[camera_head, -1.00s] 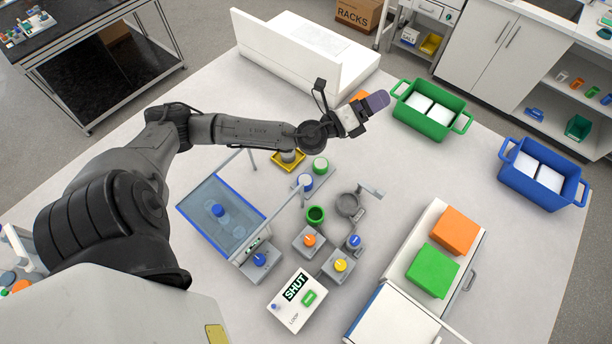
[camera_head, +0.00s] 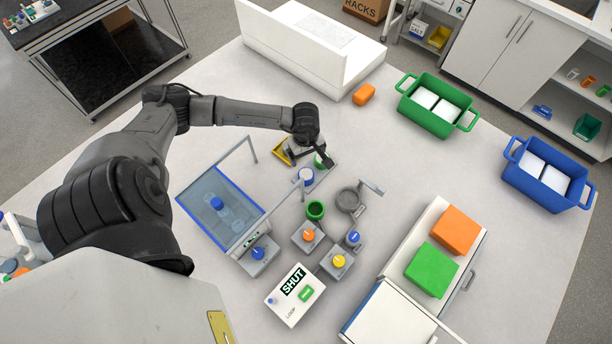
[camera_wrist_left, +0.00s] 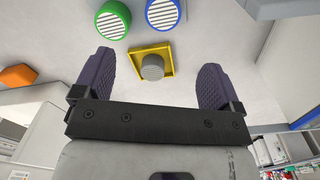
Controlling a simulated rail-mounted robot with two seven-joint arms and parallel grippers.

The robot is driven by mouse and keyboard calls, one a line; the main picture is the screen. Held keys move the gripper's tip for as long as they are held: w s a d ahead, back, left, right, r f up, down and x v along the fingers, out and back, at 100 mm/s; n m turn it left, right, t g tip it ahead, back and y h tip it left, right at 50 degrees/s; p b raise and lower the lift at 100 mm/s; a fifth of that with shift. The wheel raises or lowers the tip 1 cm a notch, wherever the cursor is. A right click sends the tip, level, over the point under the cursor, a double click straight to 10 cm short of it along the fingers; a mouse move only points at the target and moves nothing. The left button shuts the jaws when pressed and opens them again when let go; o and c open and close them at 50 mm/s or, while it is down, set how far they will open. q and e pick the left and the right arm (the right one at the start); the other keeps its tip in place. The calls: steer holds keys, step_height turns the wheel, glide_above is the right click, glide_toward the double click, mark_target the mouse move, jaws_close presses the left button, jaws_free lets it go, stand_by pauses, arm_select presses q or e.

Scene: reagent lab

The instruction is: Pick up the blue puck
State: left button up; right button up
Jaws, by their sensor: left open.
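A small blue puck-like cylinder (camera_head: 217,203) stands inside a clear, blue-edged enclosure (camera_head: 195,190) on the table. Another round piece with a blue rim (camera_head: 306,175) stands on a grey base beside a green-rimmed one. My left gripper (camera_head: 312,154) points down near the yellow tray (camera_head: 279,152), partly hiding it and the green-rimmed piece. In the left wrist view its two purple fingers are apart and empty. Between and beyond them a grey knob (camera_wrist_left: 152,67) sits in the yellow tray. The blue-rimmed piece (camera_wrist_left: 163,12) and green-rimmed piece (camera_wrist_left: 113,19) lie above it in that view.
A white panel (camera_head: 289,296) reads SHUT. Green (camera_head: 424,120) and blue (camera_head: 532,185) crates stand at right. An orange block (camera_head: 364,94) lies at the back. Thin posts rise near the enclosure.

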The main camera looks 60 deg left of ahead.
arm_select(q)
steer(key=m+p, duration=0.1)
glide_above(306, 174)
step_height(306, 174, down, 9)
steer(key=shift+r, duration=0.15)
step_height(306, 174, down, 4)
steer(key=shift+f+p, duration=0.1)
steer(key=shift+p, duration=0.75)
steer(key=shift+f, duration=0.5)
steer(key=c, duration=1)
